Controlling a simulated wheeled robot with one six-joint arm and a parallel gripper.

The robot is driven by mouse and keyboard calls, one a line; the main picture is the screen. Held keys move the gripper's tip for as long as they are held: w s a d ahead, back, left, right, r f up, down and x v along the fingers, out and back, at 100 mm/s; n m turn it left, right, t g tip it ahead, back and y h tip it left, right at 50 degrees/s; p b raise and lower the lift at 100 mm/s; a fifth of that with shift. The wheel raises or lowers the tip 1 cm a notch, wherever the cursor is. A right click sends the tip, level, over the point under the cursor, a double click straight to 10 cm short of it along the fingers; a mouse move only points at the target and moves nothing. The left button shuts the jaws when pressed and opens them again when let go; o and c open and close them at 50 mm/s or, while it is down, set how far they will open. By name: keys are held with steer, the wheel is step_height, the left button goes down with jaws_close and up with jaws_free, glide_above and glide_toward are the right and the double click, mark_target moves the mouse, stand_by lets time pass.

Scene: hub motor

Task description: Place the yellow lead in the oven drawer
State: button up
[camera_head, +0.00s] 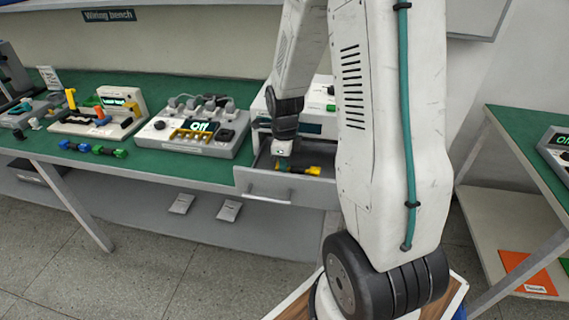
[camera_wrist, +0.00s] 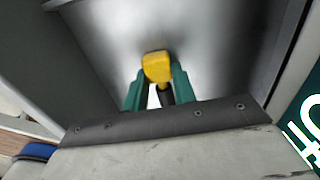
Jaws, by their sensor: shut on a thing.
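The yellow lead (camera_head: 312,170) is a short piece with yellow ends and a dark middle. My gripper (camera_head: 284,164) reaches down into the open oven drawer (camera_head: 268,188) and is shut on the lead. In the wrist view, the teal fingers of my gripper (camera_wrist: 159,82) hold the yellow lead (camera_wrist: 156,66), with its yellow end outward and its dark part between them. The grey metal inside of the drawer (camera_wrist: 210,40) lies around it. I cannot tell whether the lead touches the drawer floor. My arm hides part of the oven.
A blue lead (camera_head: 75,146) and a green lead (camera_head: 108,151) lie on the green bench (camera_head: 160,163). A device with yellow sockets and a lit display (camera_head: 198,128) stands left of the drawer. Another bench (camera_head: 530,135) is at right.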

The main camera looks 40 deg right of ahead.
steer(key=shift+f, duration=0.1)
steer(key=o, duration=1)
step_height(320, 180, up, 12)
steer(key=s+a+r+n, duration=0.4)
steer(key=a+r+n, duration=0.2)
steer(key=n, duration=0.1)
steer(key=s+a+r+n, duration=0.3)
steer(key=s+a+n, duration=0.2)
steer(key=s+n, duration=0.3)
steer(key=s+a+r+n+t, duration=0.1)
steer(key=s+a+r+n, duration=0.2)
steer(key=s+n, duration=0.5)
steer(key=a+n, duration=0.1)
steer(key=n, duration=0.4)
steer(key=shift+s+a, duration=0.25)
steer(key=shift+a, duration=0.15)
